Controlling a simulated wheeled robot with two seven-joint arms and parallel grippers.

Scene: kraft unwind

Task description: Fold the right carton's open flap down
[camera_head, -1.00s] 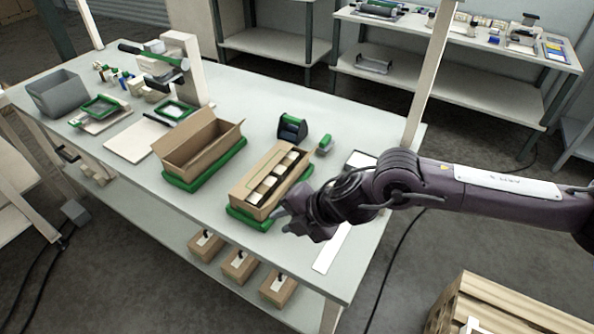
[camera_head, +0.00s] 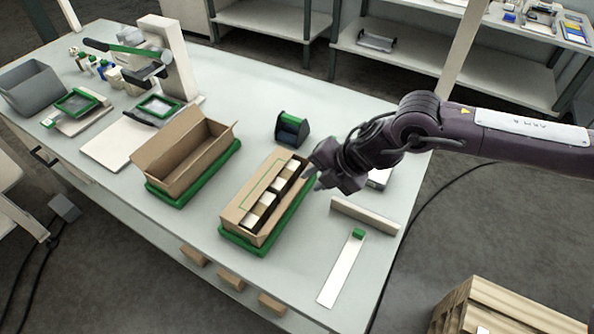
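The right carton (camera_head: 241,219) is a long brown box in a green cradle (camera_head: 245,247). A row of white-topped items (camera_head: 257,210) shows inside it. A flap with a green outline (camera_head: 262,186) leans over the left part of the opening, and part of the opening remains uncovered. My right gripper (camera_head: 311,183) is at the carton's far right side, close to its edge. I cannot tell whether it touches the carton or whether its fingers are apart. The left carton (camera_head: 176,171) stands open and looks empty in its own green cradle. My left gripper is not in view.
A green-and-black dispenser (camera_head: 292,130) stands behind the right carton. A pale bar (camera_head: 364,216) and a white strip with a green end (camera_head: 341,271) lie to the right. A press (camera_head: 165,65) and grey bin (camera_head: 35,88) stand at the left. The table front is clear.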

